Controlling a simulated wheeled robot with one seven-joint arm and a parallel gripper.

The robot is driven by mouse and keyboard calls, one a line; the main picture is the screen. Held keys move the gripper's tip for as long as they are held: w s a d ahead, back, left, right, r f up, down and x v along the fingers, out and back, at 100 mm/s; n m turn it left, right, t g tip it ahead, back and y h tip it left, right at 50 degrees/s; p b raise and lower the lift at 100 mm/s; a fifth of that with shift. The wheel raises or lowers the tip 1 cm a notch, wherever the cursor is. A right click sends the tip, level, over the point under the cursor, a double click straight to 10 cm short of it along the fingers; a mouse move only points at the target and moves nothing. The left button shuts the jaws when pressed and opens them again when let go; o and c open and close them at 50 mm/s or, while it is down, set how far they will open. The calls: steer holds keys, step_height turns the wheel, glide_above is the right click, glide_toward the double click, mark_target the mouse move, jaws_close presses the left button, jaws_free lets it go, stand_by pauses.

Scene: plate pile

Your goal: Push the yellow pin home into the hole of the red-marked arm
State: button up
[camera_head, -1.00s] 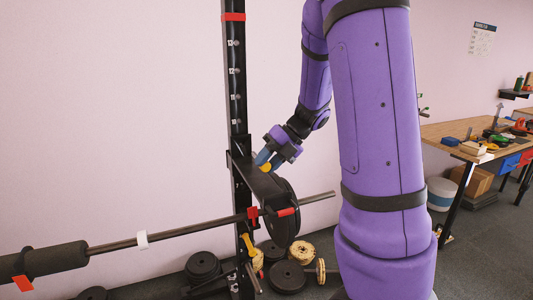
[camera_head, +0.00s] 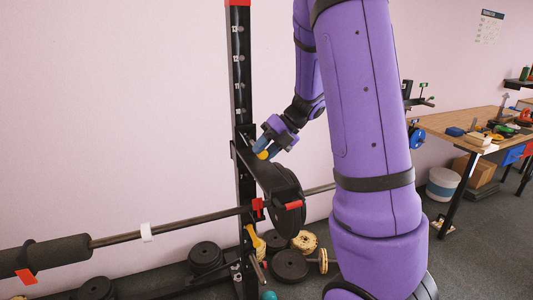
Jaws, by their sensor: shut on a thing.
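My gripper (camera_head: 265,150) is at the black upright (camera_head: 241,100), at the upper end of a black arm (camera_head: 268,178) that slopes down to the right. Its blue fingers are shut on a small yellow piece, seemingly the yellow pin (camera_head: 263,155). The pin's tip and any hole are hidden, so I cannot tell how far in it sits. Red marks show lower down, a red collar (camera_head: 258,207) by the bar and a red piece (camera_head: 293,205) on the black plate (camera_head: 287,220). Another yellow piece (camera_head: 256,241) hangs low by the upright.
A long bar (camera_head: 190,222) with a black sleeve crosses from the left. Weight plates (camera_head: 289,266) and small dumbbells lie on the floor around the upright's foot. A wooden workbench (camera_head: 455,130) with tools stands at the right.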

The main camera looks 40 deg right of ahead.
mark_target(252, 135)
steer(key=shift+w+d, duration=0.25)
steer(key=shift+w, duration=0.6)
steer(key=shift+w+d, duration=0.2)
steer(key=shift+w, duration=0.6)
steer(key=shift+w+d, duration=0.35)
steer(key=shift+w, duration=0.9)
steer(key=shift+w+d, duration=0.35)
steer(key=shift+w, duration=0.85)
steer(key=shift+w+d, duration=0.35)
steer(key=shift+w, duration=0.9)
stand_by(0.6)
steer(key=o, duration=1.1)
steer(key=shift+d, duration=0.1)
steer(key=v, duration=1)
steer(key=shift+d+r, duration=0.25)
steer(key=shift+s, duration=0.15)
